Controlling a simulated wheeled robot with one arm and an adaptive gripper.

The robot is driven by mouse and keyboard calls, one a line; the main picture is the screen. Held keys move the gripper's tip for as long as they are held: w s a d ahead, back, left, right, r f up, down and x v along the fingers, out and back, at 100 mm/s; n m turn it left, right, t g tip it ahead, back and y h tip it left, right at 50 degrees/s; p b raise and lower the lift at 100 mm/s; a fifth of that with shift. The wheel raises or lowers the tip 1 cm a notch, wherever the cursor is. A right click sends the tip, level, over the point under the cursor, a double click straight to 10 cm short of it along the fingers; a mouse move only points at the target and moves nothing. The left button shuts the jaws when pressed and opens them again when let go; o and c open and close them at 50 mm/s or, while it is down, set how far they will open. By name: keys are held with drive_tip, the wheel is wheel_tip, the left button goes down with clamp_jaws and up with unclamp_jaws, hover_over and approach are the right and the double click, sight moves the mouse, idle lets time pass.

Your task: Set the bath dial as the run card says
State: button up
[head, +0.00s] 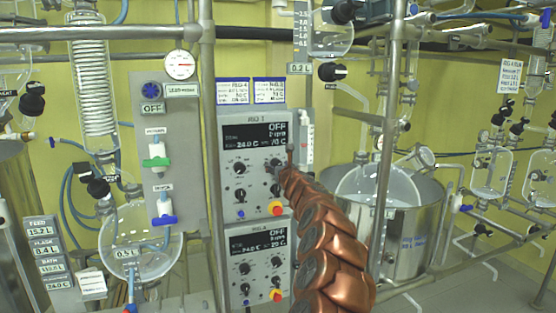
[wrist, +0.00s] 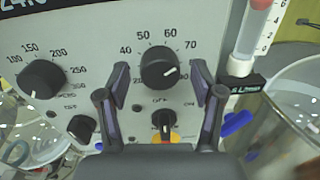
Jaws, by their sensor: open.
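In the wrist view, a black round dial (wrist: 158,68) with a white pointer mark sits on the grey panel. Its scale shows 40, 50, 60 and 70, and the mark points to the right side. My gripper (wrist: 160,78) is open, with one finger on each side of this dial; I cannot tell whether they touch it. In the head view, my gripper (head: 289,158) is at the right knob of the upper control box (head: 253,202), partly hidden by my copper arm. The box's display (head: 254,135) reads OFF and 24.0 C. Two run cards (head: 232,92) (head: 269,91) hang above; their text is too small to read surely.
A second dial (wrist: 42,79), marked 100 to 300, is left of the gripper. Smaller knobs (wrist: 82,128) (wrist: 163,122) sit below. A lower control box (head: 257,262), metal posts (head: 209,160) and a steel bath vessel (head: 412,240) stand close by.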

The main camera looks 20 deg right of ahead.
sight(275, 137)
drive_tip(key=shift+d+r, duration=0.15)
drive_tip(key=shift+r, duration=4.65)
drive_tip(key=shift+r, duration=0.1)
